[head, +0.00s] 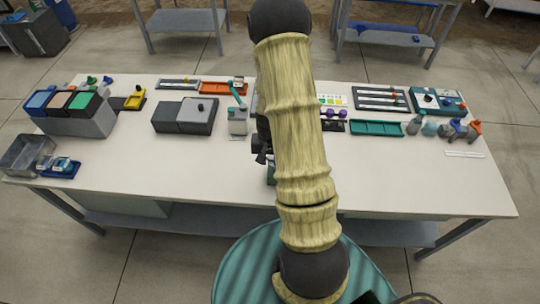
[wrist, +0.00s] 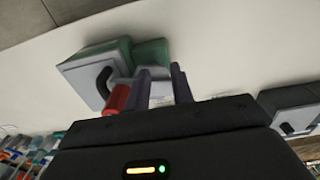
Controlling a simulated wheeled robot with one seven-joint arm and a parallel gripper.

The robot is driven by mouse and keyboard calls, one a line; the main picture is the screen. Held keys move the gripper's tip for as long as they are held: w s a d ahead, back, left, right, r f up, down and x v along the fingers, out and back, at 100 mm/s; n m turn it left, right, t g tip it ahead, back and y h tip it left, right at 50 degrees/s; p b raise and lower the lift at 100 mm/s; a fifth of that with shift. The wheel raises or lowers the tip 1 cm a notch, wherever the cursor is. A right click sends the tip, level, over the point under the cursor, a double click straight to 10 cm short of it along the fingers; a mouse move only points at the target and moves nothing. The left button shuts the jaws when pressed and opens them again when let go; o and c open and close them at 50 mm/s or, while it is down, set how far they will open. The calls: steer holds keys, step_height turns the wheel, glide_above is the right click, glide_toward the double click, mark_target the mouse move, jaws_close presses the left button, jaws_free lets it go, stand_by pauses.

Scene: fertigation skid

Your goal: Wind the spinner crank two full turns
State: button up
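In the wrist view, a grey housing (wrist: 85,78) with a green part (wrist: 150,53) behind it stands on the white table. A red cylindrical grip (wrist: 117,98) sticks out from it and looks like the crank handle; I cannot be sure. My gripper (wrist: 161,72) has two dark fingers with a gap between them and nothing seen in the gap. The red grip is just left of the left finger, outside the gap; I cannot tell if they touch. In the head view my arm hides most of this device, and the fingers are not clear there.
The white table (head: 180,155) carries a grey box with a black knob (head: 200,105), a white dispenser (head: 238,120), a teal tray (head: 377,128), several spray bottles (head: 460,130) and coloured bins (head: 75,112). The front of the table is mostly clear.

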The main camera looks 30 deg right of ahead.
steer(key=shift+r, duration=0.1)
step_height(320, 180, up, 17)
steer(key=b, duration=0.2)
stand_by(0.5)
steer(key=shift+r, duration=0.1)
